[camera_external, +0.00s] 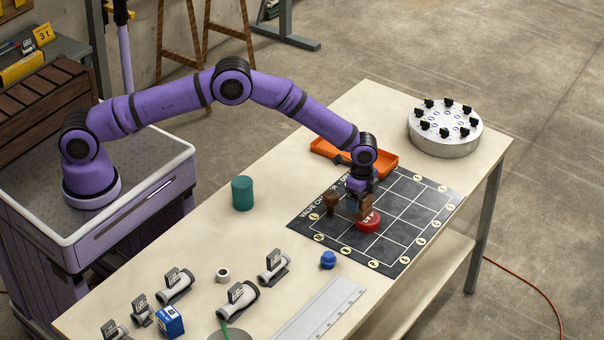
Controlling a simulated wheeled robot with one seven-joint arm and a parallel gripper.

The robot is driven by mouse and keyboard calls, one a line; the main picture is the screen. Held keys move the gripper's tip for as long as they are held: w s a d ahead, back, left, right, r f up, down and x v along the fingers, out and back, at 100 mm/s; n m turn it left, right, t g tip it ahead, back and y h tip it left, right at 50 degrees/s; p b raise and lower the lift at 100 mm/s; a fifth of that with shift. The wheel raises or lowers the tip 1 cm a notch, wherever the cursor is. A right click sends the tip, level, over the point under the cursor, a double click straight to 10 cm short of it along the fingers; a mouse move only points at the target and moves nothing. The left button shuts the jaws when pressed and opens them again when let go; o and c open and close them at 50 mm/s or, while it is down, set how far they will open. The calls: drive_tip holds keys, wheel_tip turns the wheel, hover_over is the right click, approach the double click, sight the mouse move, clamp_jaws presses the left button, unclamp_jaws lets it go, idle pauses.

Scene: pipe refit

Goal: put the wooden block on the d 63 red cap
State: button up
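The red cap (370,224), with white lettering on its top, lies on the black gridded mat (400,218). The wooden block (365,207) is brown and is at my gripper's fingertips, right over the red cap. My gripper (358,207) points down and appears shut on the block. The fingers hide part of the block, and I cannot tell whether its underside touches the cap.
A brown knob-like piece (331,202) stands on the mat close left of my gripper. An orange tray (376,158) lies behind. A blue cap (328,260), a green cylinder (242,193), labelled pipe fittings (174,285) and a round white rack (445,132) stand around the mat.

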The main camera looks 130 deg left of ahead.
wheel_tip(320, 180, up, 12)
drive_tip(key=shift+r, duration=0.2)
idle(0.5)
